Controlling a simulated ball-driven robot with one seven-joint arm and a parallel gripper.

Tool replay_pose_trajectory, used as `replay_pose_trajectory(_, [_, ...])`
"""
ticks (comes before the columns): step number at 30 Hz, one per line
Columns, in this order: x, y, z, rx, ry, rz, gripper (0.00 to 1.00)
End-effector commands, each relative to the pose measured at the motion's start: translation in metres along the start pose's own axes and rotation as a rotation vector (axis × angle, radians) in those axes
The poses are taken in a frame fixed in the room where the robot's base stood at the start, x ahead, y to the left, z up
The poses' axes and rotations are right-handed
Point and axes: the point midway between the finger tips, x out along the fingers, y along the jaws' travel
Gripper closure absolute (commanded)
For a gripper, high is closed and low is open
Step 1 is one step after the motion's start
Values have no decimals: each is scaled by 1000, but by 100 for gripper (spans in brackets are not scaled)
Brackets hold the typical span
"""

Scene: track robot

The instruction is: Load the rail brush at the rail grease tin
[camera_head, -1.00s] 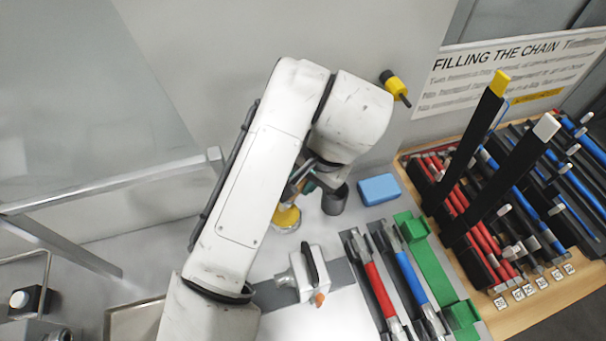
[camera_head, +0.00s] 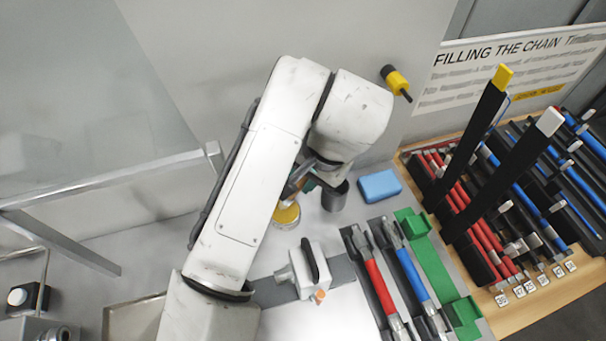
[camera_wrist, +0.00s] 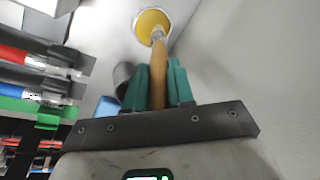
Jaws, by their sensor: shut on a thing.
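My gripper (camera_wrist: 158,88) is shut on the wooden handle of the rail brush (camera_wrist: 160,68); its green fingers grip both sides. In the wrist view the brush's far end overlaps the yellow face of the rail grease tin (camera_wrist: 150,22). I cannot tell whether the bristles touch the grease, as they are hard to make out. In the head view the round tin (camera_head: 287,216) stands on the grey worktop beside my arm, partly hidden by it. My gripper (camera_head: 303,187) is mostly hidden behind my arm there.
A dark grey cup (camera_head: 335,197) stands close right of the tin, with a blue block (camera_head: 379,186) beyond. A white block with a black handle (camera_head: 310,268), red-handled (camera_head: 377,284) and blue-handled (camera_head: 411,276) tools and a green holder (camera_head: 433,268) lie nearer. A wall is behind.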

Motion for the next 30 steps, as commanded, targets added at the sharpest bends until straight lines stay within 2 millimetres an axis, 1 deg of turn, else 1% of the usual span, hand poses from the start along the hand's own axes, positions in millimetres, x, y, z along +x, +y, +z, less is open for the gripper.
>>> replay_pose_trajectory(30, [11, 4, 0, 0, 0, 1, 100])
